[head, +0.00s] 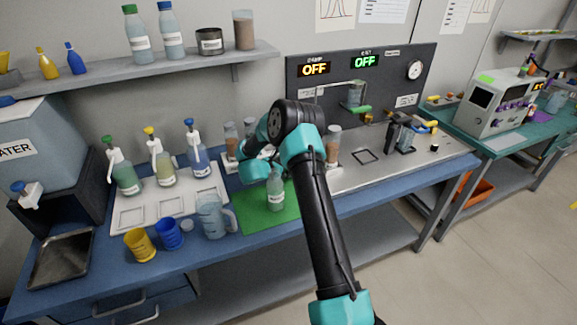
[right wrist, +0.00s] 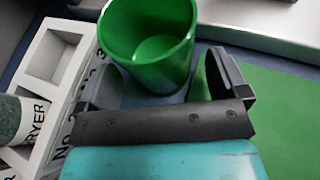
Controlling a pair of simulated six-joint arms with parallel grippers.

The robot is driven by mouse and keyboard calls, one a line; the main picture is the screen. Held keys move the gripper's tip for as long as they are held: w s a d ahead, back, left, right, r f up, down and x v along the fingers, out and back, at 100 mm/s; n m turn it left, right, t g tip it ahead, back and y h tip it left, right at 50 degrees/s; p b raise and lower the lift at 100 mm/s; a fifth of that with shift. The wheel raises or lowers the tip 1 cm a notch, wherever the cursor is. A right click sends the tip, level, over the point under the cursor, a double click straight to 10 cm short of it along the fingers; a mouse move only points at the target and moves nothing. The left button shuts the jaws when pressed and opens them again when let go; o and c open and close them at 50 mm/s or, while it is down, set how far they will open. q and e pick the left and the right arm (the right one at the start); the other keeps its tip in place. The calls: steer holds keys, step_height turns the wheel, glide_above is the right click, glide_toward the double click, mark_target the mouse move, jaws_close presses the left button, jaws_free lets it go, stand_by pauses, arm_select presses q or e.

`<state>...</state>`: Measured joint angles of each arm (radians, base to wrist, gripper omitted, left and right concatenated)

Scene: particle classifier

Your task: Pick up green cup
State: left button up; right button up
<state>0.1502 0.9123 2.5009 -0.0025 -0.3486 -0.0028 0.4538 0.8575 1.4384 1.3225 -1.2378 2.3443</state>
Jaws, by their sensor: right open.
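The green cup (right wrist: 150,45) shows in the right wrist view, open at the top and empty. My right gripper (right wrist: 157,85) is open, with one dark finger on each side of the cup's lower part. The cup stands between or just beyond the fingers; I cannot tell whether they touch it. In the head view my right arm reaches over the blue bench, and I cannot make out the green cup there, near my wrist.
A yellow cup (head: 140,245), blue cup (head: 168,233) and clear jug (head: 212,216) stand at the bench front. A bottle (head: 276,190) stands on the green mat (head: 257,220). A white labelled rack (right wrist: 50,55) is left of the cup. Spray bottles stand behind.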

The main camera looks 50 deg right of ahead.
steer(key=shift+d+f, duration=0.15)
steer(key=shift+d, duration=0.15)
steer(key=shift+c, duration=0.2)
steer(key=c, duration=1)
